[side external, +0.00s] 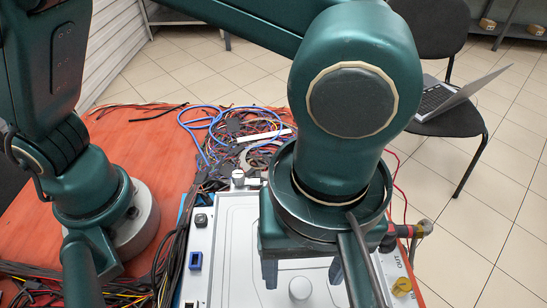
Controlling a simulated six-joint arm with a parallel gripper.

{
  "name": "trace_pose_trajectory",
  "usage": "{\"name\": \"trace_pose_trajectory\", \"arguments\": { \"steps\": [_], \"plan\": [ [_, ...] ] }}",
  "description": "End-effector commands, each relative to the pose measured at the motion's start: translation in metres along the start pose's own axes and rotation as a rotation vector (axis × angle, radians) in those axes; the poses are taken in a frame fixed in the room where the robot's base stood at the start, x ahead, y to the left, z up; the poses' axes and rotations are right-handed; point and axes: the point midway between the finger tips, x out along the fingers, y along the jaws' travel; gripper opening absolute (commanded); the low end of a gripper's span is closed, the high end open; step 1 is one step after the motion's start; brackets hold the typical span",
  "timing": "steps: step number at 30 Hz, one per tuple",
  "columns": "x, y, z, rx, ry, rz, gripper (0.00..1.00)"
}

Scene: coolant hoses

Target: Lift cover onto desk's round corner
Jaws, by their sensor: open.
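The cover looks like the pale grey-white panel (234,262) on top of a box at the bottom centre, with a round white knob (300,288) on it. My gripper (303,272) is above this panel, pointing down. Its two fingers are apart, one to each side of the knob in the picture. I cannot tell how high the fingertips are or whether they touch anything. My wrist hides much of the panel's far right part. The desk (165,190) has an orange-red top; its round corner cannot be made out.
A heap of cables (240,140) covers the desk's far side, and more wires lie at the lower left. A red-and-black connector (408,230) and a yellow knob (401,287) are at the box's right. A black chair (450,115) with a laptop (455,95) stands behind.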

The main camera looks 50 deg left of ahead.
Motion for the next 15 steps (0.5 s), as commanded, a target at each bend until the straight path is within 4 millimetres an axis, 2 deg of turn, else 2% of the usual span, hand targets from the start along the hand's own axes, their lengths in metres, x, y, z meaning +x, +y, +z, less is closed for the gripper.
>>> {"name": "trace_pose_trajectory", "arguments": {
  "steps": [6,15],
  "plan": [
    [0.029,-0.001,-0.001,-0.002,0.001,-0.006,0.69],
    [0.040,0.000,-0.001,-0.003,0.000,-0.002,0.69]
  ]
}}
